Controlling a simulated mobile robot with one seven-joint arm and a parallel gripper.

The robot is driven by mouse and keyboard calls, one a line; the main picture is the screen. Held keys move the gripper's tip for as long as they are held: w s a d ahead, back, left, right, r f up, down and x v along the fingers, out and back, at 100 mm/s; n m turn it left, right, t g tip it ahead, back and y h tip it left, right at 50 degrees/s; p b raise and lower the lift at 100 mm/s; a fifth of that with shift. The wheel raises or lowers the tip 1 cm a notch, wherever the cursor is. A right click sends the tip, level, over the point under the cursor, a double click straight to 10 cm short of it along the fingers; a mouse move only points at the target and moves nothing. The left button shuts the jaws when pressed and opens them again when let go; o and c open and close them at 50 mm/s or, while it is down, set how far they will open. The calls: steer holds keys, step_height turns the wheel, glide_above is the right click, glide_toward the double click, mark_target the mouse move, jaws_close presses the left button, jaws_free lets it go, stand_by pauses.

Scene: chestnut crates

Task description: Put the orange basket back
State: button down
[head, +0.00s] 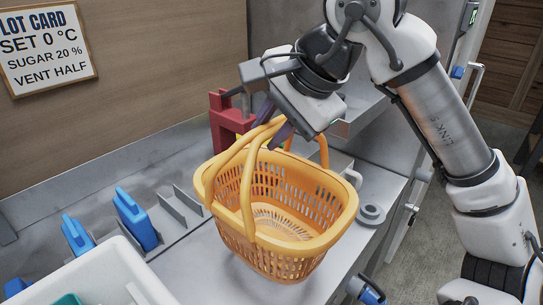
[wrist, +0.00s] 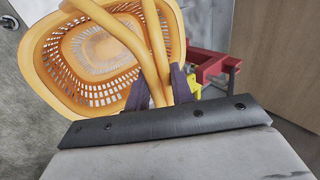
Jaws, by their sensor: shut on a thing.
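The orange basket (head: 272,258) is an empty plastic basket with slotted walls and two looped handles. In the head view it is at the centre, over the grey worktop; I cannot tell whether its base touches the surface. My gripper (head: 273,128) is above its back rim, with dark fingers shut on the handles. In the wrist view the basket (wrist: 62,65) fills the upper left, and the handles run down between the fingertips of my gripper (wrist: 163,92). The fingers hide part of the handles.
A red frame (head: 222,118) stands behind the basket, close to it. Blue items (head: 137,220) stand in a grey rack at left. A white bin (head: 98,272) is at front left. A round grey piece (head: 371,214) lies right of the basket. A lot card (head: 45,47) hangs on the wall.

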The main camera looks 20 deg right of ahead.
steer(key=shift+f, duration=2.6)
steer(key=shift+f, duration=0.2)
steer(key=c, duration=1.2)
jaws_free()
steer(key=shift+r, duration=0.1)
steer(key=v, duration=1.2)
steer(key=shift+b, duration=0.3)
steer(key=shift+r, duration=0.1)
